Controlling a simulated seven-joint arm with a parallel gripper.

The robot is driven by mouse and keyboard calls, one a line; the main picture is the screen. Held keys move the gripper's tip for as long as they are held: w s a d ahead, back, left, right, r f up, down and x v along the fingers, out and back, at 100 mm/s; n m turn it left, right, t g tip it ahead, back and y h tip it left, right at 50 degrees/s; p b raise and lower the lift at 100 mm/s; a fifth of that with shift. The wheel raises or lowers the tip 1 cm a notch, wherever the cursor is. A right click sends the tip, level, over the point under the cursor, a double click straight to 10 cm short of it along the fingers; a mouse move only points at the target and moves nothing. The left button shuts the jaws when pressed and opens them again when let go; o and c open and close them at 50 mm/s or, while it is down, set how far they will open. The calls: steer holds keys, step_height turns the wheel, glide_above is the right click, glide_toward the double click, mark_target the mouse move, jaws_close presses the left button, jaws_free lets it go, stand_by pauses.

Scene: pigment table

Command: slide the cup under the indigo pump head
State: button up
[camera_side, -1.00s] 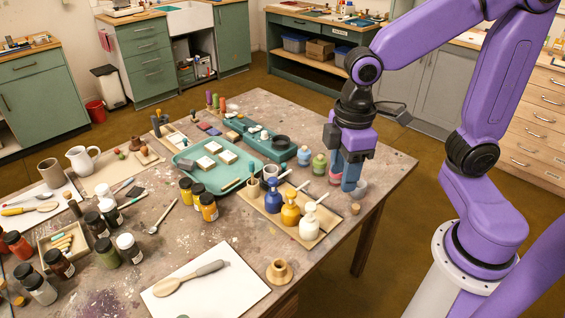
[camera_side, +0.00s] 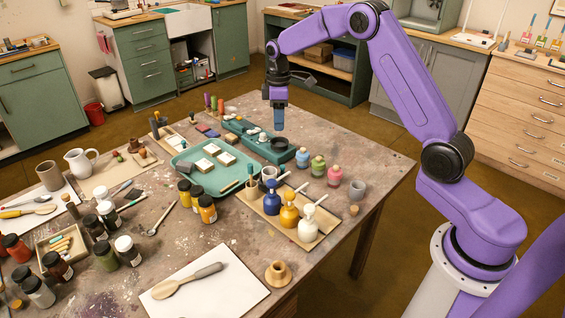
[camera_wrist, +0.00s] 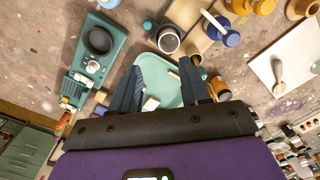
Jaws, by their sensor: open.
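Amber (camera_side: 289,212) and white (camera_side: 308,226) pump bottles stand along the wooden tray (camera_side: 328,230). Blue, green and pink (camera_side: 334,175) jars stand behind. A teal tray (camera_side: 180,160) lies left, and a black dish (camera_side: 279,144) is below my gripper.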

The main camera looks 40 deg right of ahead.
mark_target(283, 166)
steer(key=d+f, duration=0.1)
steer(key=f, duration=1.1)
steer(key=w+d+f, duration=0.1)
steer(key=f, duration=0.5)
steer(key=shift+d+f, duration=0.3)
steer(key=shift+d, duration=0.05)
jaws_close()
